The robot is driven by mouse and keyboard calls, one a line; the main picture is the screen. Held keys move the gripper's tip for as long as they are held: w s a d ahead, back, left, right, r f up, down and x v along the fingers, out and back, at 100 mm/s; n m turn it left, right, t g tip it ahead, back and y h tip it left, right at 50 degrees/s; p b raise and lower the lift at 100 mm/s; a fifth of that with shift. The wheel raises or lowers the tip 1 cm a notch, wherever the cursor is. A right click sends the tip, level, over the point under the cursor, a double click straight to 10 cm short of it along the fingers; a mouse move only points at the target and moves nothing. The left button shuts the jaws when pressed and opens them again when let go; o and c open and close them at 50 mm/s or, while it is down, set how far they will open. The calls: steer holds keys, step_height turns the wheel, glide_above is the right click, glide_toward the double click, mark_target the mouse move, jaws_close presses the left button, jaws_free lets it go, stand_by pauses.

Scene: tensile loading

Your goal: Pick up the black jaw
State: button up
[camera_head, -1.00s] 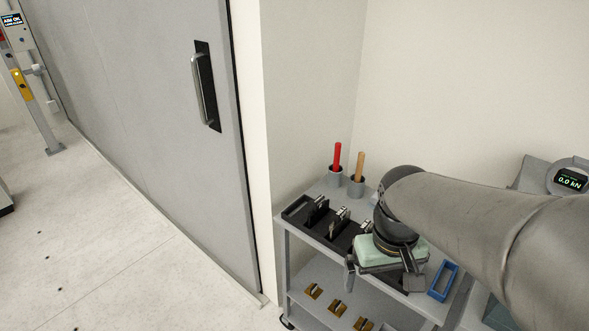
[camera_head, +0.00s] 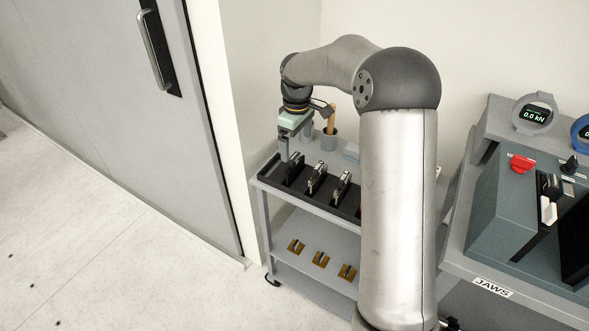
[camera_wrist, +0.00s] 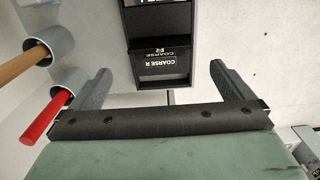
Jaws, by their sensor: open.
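Several black jaws with pale faces stand in a black tray (camera_head: 268,179) on the trolley's top shelf in the head view. The leftmost jaw (camera_head: 295,170) is close below my gripper (camera_head: 290,150), with a second jaw (camera_head: 317,179) and a third jaw (camera_head: 342,187) to its right. In the wrist view my gripper (camera_wrist: 160,72) is open, its two fingers apart and nothing held. A black piece marked COARSE R (camera_wrist: 160,52) shows ahead between the fingers, apart from both. I cannot tell which jaw the task means.
Brass-coloured pieces (camera_head: 321,259) lie on the lower shelf. A red handle (camera_wrist: 45,117) and a brown handle (camera_wrist: 22,63) stand in cups beside my left finger in the wrist view. A bench labelled JAWS (camera_head: 492,288) stands right. Floor left of the trolley is clear.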

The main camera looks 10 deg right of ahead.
mark_target(296, 156)
step_height(296, 156, down, 5)
steer(key=shift+f, duration=0.15)
steer(key=shift+w+a+f+p, duration=0.15)
steer(key=shift+f+p, duration=0.3)
steer(key=shift+f, duration=0.9)
steer(key=shift+w+a+f+p, duration=0.1)
steer(key=shift+f+p, duration=0.3)
steer(key=shift+f, duration=0.95)
steer(key=shift+c, duration=0.3)
steer(key=c, duration=1)
steer(key=shift+r, duration=0.1)
steer(key=c, duration=0.3)
steer(key=shift+c, duration=0.2)
steer(key=shift+w+r, duration=0.1)
steer(key=shift+r, duration=0.05)
